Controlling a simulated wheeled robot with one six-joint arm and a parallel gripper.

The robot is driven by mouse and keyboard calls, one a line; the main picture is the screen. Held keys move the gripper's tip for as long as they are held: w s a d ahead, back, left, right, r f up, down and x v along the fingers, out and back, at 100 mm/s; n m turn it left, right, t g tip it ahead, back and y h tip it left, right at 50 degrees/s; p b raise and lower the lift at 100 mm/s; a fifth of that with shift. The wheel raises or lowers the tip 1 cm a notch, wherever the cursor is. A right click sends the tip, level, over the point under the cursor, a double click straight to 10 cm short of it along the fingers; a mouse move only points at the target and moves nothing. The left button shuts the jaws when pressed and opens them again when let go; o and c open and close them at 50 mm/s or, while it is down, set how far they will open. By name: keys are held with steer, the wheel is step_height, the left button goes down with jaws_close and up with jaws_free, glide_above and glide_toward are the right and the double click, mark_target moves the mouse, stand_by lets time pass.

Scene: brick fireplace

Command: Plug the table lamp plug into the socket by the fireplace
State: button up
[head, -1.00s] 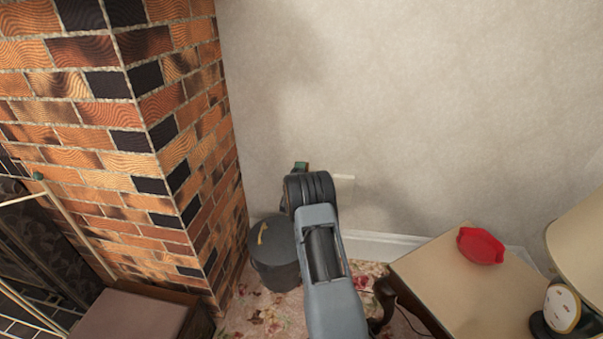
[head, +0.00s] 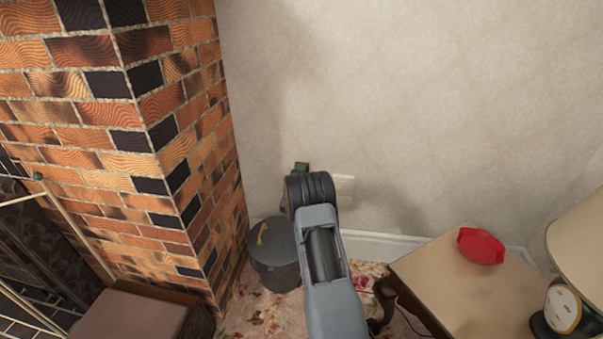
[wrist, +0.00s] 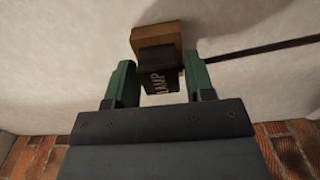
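In the wrist view a dark plug block marked LAMP (wrist: 160,80) sits between the two green fingers of my gripper (wrist: 160,84). The fingers stand apart, with a gap showing on each side of the plug. The plug is up against a brown block (wrist: 157,39) at the wall; how deeply it is seated I cannot tell. In the head view my gripper (head: 301,168) is at the wall, mostly hidden behind my wrist. A pale wall plate (head: 344,187) shows just right of it. The table lamp (head: 562,306) stands on the side table at the right.
The brick fireplace (head: 175,130) rises on the left. A grey lidded bin (head: 275,262) stands on the floor between it and my arm. The side table (head: 440,280) at the right carries a red dish (head: 481,246). A dark cord (wrist: 255,50) runs right in the wrist view.

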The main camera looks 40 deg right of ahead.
jaws_close()
steer(key=shift+p+v, duration=0.9)
steer(key=shift+v, duration=2)
